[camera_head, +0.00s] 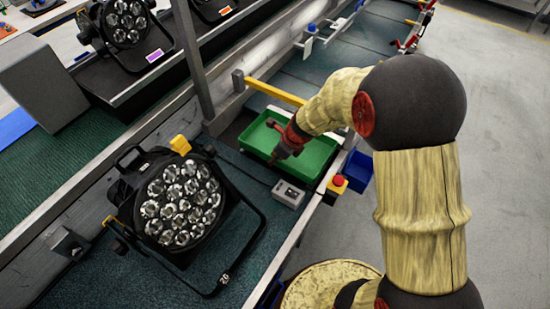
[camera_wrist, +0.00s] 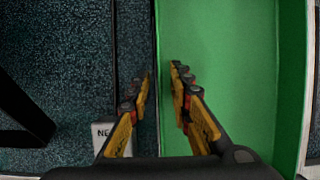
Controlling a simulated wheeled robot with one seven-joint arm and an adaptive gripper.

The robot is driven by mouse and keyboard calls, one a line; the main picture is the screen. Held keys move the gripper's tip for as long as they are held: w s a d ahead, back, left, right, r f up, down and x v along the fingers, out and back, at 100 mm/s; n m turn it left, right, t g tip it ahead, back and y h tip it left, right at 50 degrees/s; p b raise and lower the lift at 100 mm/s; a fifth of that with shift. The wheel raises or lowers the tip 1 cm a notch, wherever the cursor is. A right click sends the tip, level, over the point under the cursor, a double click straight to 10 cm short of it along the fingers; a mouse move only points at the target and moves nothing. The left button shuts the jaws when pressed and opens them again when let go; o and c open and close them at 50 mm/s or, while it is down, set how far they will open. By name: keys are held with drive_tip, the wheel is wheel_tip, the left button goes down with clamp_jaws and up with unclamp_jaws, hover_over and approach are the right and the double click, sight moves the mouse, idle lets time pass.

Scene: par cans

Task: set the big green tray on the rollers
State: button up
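The big green tray (camera_head: 316,158) lies on the dark belt-like surface beyond the large par can. My gripper (camera_head: 284,152) reaches down at the tray's near-left wall. In the wrist view the tray (camera_wrist: 240,80) fills the right half, and my gripper (camera_wrist: 161,84) is open. One finger is over the tray's inside and the other is over the dark surface outside. The tray's wall edge runs between them, with a visible gap. I cannot tell how deep the fingers reach. I cannot make out the rollers for certain.
A large par can (camera_head: 182,205) lies left of the tray. A small grey box (camera_head: 288,194), a red button (camera_head: 338,181) and a blue bin (camera_head: 360,171) are close by the tray. A yellow bar (camera_head: 275,93) and a grey post (camera_head: 192,55) stand behind it.

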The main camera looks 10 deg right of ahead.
drive_tip(key=shift+o, duration=0.2)
drive_tip(key=shift+s, duration=0.1)
drive_tip(key=v, duration=1.2)
drive_tip(key=s+d+r+n+g+h, duration=0.1)
drive_tip(key=s+r+n+g, duration=0.15)
drive_tip(key=s+n, duration=1.2)
drive_tip(key=s+d+r+n+t+h, duration=0.1)
drive_tip(key=s+r+n+t, duration=0.1)
drive_tip(key=r+n, duration=0.4)
drive_tip(key=s+d+r+n+t+h, duration=0.1)
drive_tip(key=s+r+n+t, duration=0.2)
drive_tip(key=s+r+n, duration=0.2)
wheel_tip(320, 180, up, 4)
drive_tip(key=shift+s+d+f+n, duration=0.1)
drive_tip(key=shift+s+d+n, duration=0.15)
drive_tip(key=shift+n, duration=0.5)
